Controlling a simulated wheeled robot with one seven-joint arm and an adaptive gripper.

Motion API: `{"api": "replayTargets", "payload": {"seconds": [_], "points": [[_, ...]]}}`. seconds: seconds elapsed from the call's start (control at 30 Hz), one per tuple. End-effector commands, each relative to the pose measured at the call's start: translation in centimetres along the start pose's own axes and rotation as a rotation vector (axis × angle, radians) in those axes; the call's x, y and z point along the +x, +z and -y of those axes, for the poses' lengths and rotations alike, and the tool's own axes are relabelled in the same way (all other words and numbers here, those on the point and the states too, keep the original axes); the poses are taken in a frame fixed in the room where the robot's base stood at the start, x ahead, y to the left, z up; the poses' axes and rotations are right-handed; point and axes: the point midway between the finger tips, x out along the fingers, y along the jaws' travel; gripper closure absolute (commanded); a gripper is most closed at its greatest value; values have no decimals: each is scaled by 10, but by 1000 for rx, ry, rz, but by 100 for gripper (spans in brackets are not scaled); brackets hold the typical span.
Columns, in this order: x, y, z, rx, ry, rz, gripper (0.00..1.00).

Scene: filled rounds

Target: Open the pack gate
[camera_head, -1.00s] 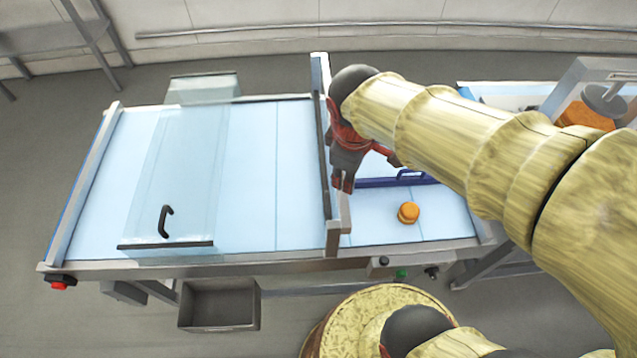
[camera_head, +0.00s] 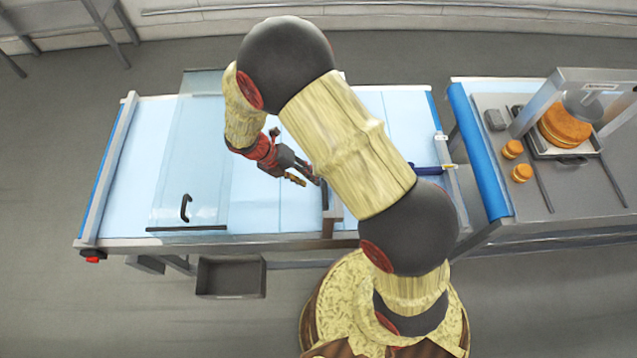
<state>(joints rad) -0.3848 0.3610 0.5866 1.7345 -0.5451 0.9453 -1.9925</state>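A dark upright bar on a grey post (camera_head: 326,198), which may be the pack gate, stands across the light blue belt (camera_head: 270,205); my arm hides most of it. My gripper (camera_head: 304,178) hangs over the belt just left of this bar, its fingers spread with nothing seen between them. I cannot tell whether a finger touches the bar. A clear cover (camera_head: 185,150) with a black handle (camera_head: 186,208) stands over the belt's left part. A dark blue bar (camera_head: 428,170) lies across the right part, partly behind my arm.
At right, a bench (camera_head: 540,195) holds small orange rounds (camera_head: 521,173) and a press over a large orange round (camera_head: 565,127). A grey bin (camera_head: 231,277) hangs below the belt's front edge. Floor at the lower left is clear.

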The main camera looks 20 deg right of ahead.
Motion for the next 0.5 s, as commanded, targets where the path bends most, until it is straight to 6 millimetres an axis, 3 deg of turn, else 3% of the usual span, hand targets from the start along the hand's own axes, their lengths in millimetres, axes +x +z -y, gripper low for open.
{"api": "replayTargets", "payload": {"seconds": [0.5], "points": [[66,0,0,-7,-3,-2,70]]}}
